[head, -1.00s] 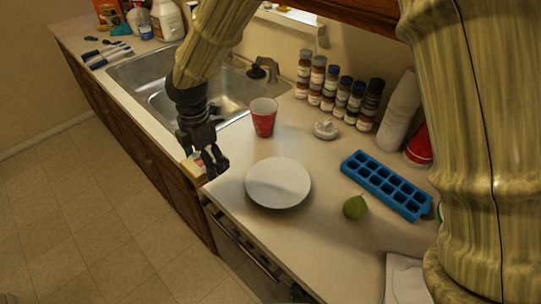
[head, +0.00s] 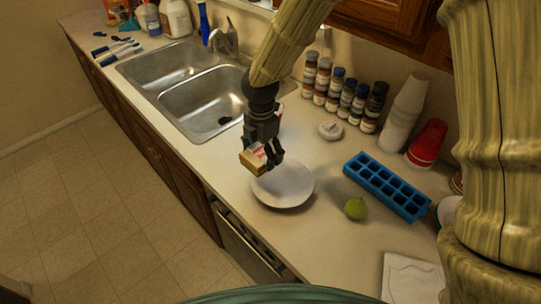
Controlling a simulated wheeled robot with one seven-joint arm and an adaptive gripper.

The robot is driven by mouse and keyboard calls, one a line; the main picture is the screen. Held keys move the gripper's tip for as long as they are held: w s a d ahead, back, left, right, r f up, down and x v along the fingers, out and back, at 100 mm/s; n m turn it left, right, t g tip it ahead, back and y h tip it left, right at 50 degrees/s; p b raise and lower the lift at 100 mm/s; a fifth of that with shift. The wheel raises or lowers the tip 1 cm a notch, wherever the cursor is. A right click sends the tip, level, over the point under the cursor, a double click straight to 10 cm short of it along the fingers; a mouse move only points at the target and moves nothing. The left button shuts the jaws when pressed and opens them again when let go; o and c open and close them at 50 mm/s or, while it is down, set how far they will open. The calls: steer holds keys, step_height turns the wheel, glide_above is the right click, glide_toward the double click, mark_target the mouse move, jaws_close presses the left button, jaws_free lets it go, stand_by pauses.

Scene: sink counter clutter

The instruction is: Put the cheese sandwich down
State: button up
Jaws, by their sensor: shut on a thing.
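The cheese sandwich (head: 252,161) is a small block with light bread and reddish and yellow parts. My gripper (head: 264,158) is shut on it and points down. The sandwich appears over the left back part of a white plate (head: 286,192) on the counter. It seems to be above the plate, but the height of the gap is hard to judge. My gripper hides part of the sandwich and the plate's back edge.
A green pear-like fruit (head: 356,208) and a blue ice tray (head: 386,185) lie right of the plate. Several spice bottles (head: 334,88) stand at the wall, with white cups (head: 403,112) and red cups (head: 427,143) beside them. The double sink (head: 200,98) is behind left.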

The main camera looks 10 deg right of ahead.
steer(key=shift+d, duration=0.45)
steer(key=shift+w+d+f+p, duration=0.2)
steer(key=shift+w+d+p, duration=0.1)
steer(key=shift+d, duration=0.15)
steer(key=shift+d+f, duration=0.25)
step_height(320, 180, down, 2)
steer(key=shift+s+f+p, duration=0.15)
steer(key=shift+f+p, duration=0.05)
steer(key=shift+p, duration=0.65)
steer(key=shift+f, duration=0.35)
steer(key=shift+f, duration=0.35)
